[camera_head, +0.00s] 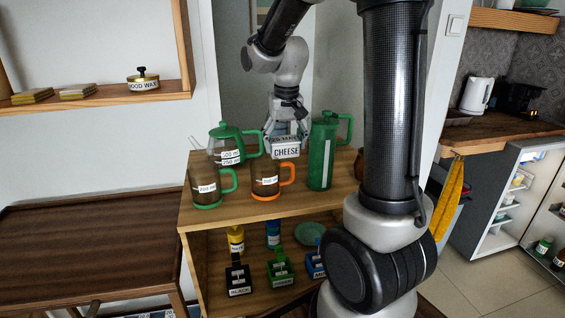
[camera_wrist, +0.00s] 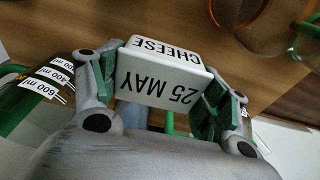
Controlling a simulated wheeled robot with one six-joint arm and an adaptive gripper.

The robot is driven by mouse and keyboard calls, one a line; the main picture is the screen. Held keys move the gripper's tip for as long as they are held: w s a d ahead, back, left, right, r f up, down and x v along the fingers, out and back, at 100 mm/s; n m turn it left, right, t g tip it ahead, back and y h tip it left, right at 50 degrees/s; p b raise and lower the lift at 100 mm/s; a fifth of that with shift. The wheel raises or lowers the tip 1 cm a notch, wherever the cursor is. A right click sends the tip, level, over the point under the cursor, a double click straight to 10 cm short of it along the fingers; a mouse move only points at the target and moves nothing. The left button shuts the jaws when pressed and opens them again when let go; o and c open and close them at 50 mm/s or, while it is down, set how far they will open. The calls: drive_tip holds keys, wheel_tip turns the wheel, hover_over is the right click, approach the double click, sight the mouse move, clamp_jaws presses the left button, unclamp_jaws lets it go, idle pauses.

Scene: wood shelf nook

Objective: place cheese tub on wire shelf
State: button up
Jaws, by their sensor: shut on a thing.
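The cheese tub (camera_head: 286,152) is a small white box labelled CHEESE, among the jugs and mugs on the wooden shelf unit. My gripper (camera_head: 288,132) reaches down from above and is shut on it. In the wrist view the tub (camera_wrist: 162,75) sits between the two fingers, with CHEESE and 25 MAY showing upside down. I cannot tell whether its base touches the wood. I cannot clearly make out a wire shelf; an open fridge with white shelves (camera_head: 509,198) stands at the right, its inside partly seen.
Around the tub stand a green-lidded jug (camera_head: 226,142), a green-handled mug (camera_head: 205,187), an orange-handled mug (camera_head: 266,180) and a tall green pitcher (camera_head: 322,153). Labelled small items fill the lower shelf. A yellow towel (camera_head: 449,194) hangs by the counter. The left table (camera_head: 90,245) is bare.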

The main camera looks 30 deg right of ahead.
drive_tip(key=shift+f, duration=2.85)
drive_tip(key=shift+f, duration=0.1)
drive_tip(key=o, duration=1.2)
drive_tip(key=shift+o, duration=0.2)
